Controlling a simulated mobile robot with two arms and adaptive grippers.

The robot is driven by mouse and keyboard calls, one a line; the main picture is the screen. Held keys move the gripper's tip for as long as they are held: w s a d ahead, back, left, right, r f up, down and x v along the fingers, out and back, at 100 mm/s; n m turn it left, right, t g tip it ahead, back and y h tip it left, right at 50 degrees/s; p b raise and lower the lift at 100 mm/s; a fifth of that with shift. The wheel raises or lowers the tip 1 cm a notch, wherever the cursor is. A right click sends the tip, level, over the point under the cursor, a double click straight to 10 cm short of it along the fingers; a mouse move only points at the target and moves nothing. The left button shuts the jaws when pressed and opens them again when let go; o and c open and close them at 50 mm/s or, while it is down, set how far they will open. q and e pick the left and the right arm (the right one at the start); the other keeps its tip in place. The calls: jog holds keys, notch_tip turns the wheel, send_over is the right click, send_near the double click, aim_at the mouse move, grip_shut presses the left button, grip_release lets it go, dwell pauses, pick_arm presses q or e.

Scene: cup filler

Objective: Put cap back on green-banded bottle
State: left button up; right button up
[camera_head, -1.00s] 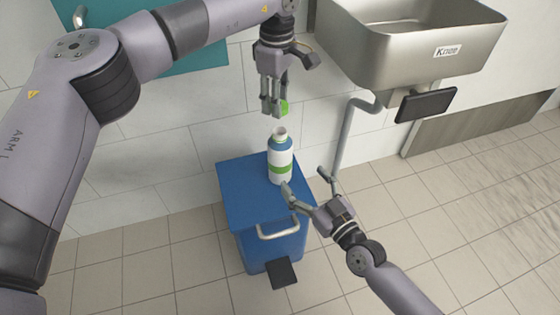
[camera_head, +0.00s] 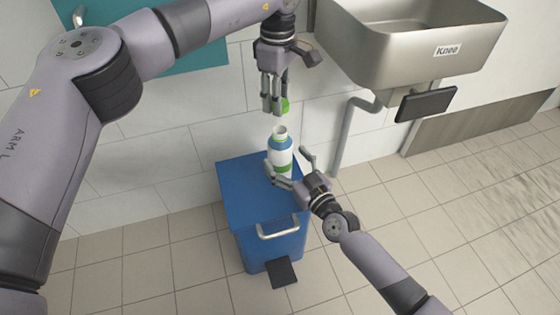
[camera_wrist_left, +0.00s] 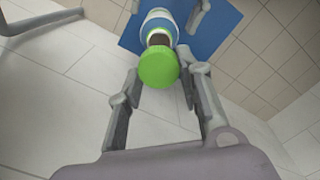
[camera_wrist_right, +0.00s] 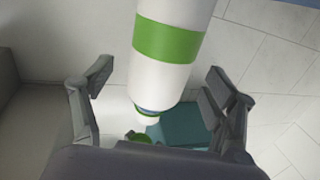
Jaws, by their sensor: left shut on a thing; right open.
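The white bottle (camera_head: 281,158) with a green band and blue shoulder stands upright and uncapped on the blue bin. Its green band shows large in the right wrist view (camera_wrist_right: 168,40). My left gripper (camera_head: 273,108) is above the bottle, shut on the green cap (camera_head: 285,105). In the left wrist view the cap (camera_wrist_left: 158,67) sits between the fingertips and partly covers the bottle's mouth; a gap separates cap and neck in the head view. My right gripper (camera_head: 287,160) is open, its fingers on either side of the bottle, with gaps showing in the right wrist view (camera_wrist_right: 158,80).
The blue bin (camera_head: 240,188) has a front handle and a dark pedal (camera_head: 283,273). A steel sink (camera_head: 410,45) with a "Knee" label, a black knee panel (camera_head: 427,104) and a drain pipe (camera_head: 349,135) are at right. Tiled floor is clear around the bin.

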aim_at(278, 130)
jog(key=shift+x, duration=1.9)
jog(key=c, duration=1.8)
pick_arm(q)
jog(key=shift+f, duration=2.45)
jog(key=shift+f, duration=0.1)
jog(key=shift+f, duration=0.8)
jog(key=shift+f, duration=0.55)
pick_arm(e)
grip_shut()
